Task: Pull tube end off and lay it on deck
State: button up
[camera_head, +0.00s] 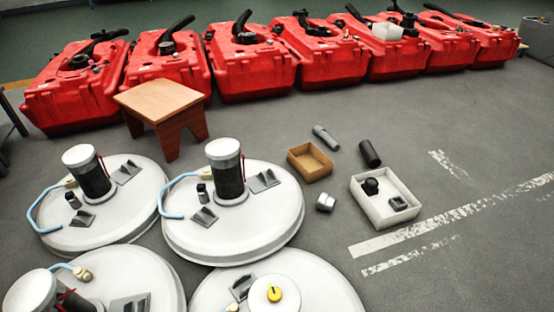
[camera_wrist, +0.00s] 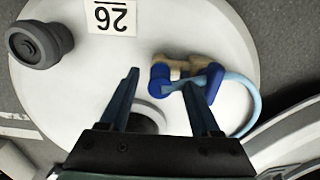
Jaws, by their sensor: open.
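In the wrist view, my gripper (camera_wrist: 161,80) is open, its two dark fingers spread over a white round deck (camera_wrist: 90,75). A light blue tube (camera_wrist: 242,92) curves along the right of the deck to a beige fitting (camera_wrist: 180,65). A dark blue piece (camera_wrist: 160,76) at the fitting shows between my fingertips, and another blue piece (camera_wrist: 214,78) lies just right of the right finger. I cannot tell whether the fingers touch them. My gripper is not in the head view. There, light blue tubes (camera_head: 165,197) (camera_head: 35,205) curve from fittings on two white lids.
In the wrist view, a dark grey knob (camera_wrist: 35,45) stands left and a "26" label (camera_wrist: 110,16) lies on the deck. In the head view, red cases (camera_head: 165,75) line the back, with a wooden stool (camera_head: 160,97), a brown tray (camera_head: 310,163) and a white tray (camera_head: 385,213) before them.

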grip_shut()
dwell(1.3)
jog(key=shift+r, duration=0.15)
jog(key=shift+r+p, duration=2.85)
jog(key=shift+p, duration=0.45)
